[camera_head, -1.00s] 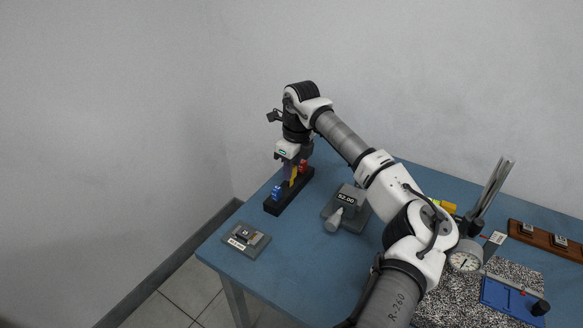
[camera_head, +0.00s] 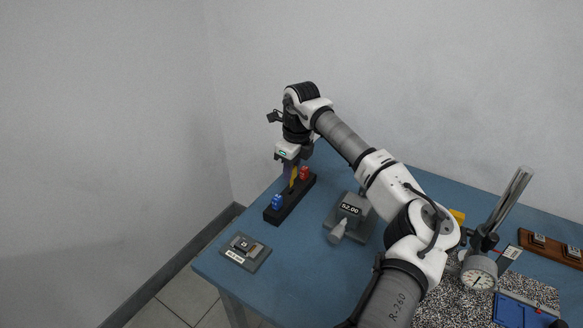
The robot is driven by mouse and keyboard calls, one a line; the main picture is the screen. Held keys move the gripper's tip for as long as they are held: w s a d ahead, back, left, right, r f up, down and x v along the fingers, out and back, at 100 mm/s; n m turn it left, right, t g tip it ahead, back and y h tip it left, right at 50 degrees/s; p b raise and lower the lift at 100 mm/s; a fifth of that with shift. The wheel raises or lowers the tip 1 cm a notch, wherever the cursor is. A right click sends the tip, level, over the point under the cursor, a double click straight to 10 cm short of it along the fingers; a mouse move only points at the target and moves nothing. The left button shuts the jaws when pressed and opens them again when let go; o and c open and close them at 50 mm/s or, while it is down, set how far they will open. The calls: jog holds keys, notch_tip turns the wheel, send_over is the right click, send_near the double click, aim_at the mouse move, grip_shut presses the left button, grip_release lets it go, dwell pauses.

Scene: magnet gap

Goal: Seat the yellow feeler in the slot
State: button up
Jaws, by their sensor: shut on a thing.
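My gripper (camera_head: 295,164) points down at the left end of the table, shut on the yellow feeler (camera_head: 293,179). The feeler is a thin upright yellow strip, its top hidden by the fingers. It is over or at the middle of a long black base (camera_head: 272,218). A blue block (camera_head: 277,202) is on the base's near end and a red block (camera_head: 304,174) on its far end, with the feeler between them. The slot is too small to make out. I cannot tell whether the feeler's lower end is in it or above it.
A grey device reading 52.00 (camera_head: 350,209) stands right of the base. A small grey block on a plate (camera_head: 245,251) lies at the table's near left. A dial gauge (camera_head: 478,280) on a stand is at the right. Blue table (camera_head: 290,280) is bare in front.

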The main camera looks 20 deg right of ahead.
aim_at(292, 182)
jog(key=shift+f+b, duration=1.35)
jog(key=shift+f, duration=1)
jog(key=shift+f, duration=0.15)
jog(key=o, duration=1)
jog(key=c, duration=0.5)
jog(key=shift+r+p, duration=1.05)
jog(key=shift+r, duration=1.25)
